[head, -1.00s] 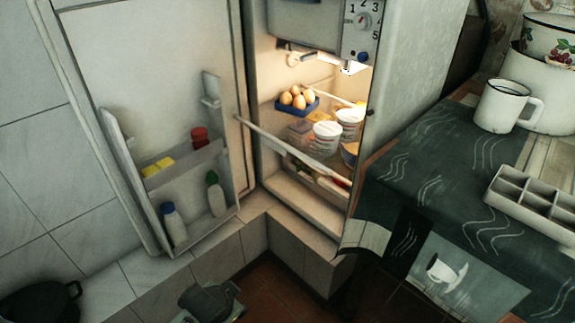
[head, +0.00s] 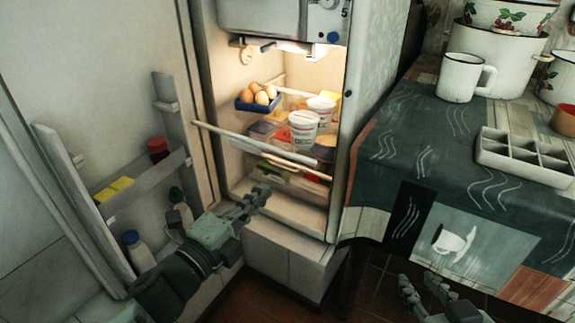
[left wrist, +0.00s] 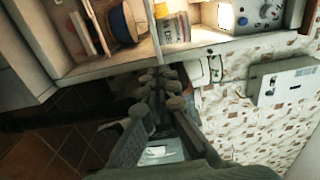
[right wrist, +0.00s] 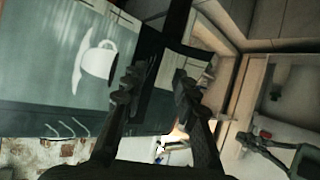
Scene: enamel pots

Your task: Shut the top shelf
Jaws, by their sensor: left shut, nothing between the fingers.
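The fridge stands open, and its lit inside shows in the head view. The top shelf has a white front bar (head: 255,144) that slants across the opening and reaches out past the left side wall. White tubs (head: 303,130) stand behind this bar, and eggs in a blue tray (head: 258,104) sit further back. My left gripper (head: 257,194) is shut and empty, in front of the opening and below the bar, apart from it. Its fingers also show in the left wrist view (left wrist: 162,82). My right gripper (head: 424,287) is open and empty, low beside the counter; its spread fingers show in the right wrist view (right wrist: 156,88).
The open fridge door (head: 100,80) is at the left, its racks holding bottles (head: 138,249) and a red-lidded jar (head: 158,150). A counter with a dark patterned cloth (head: 400,180) stands at the right, with a white mug (head: 464,77), pots and a divided tray (head: 522,156).

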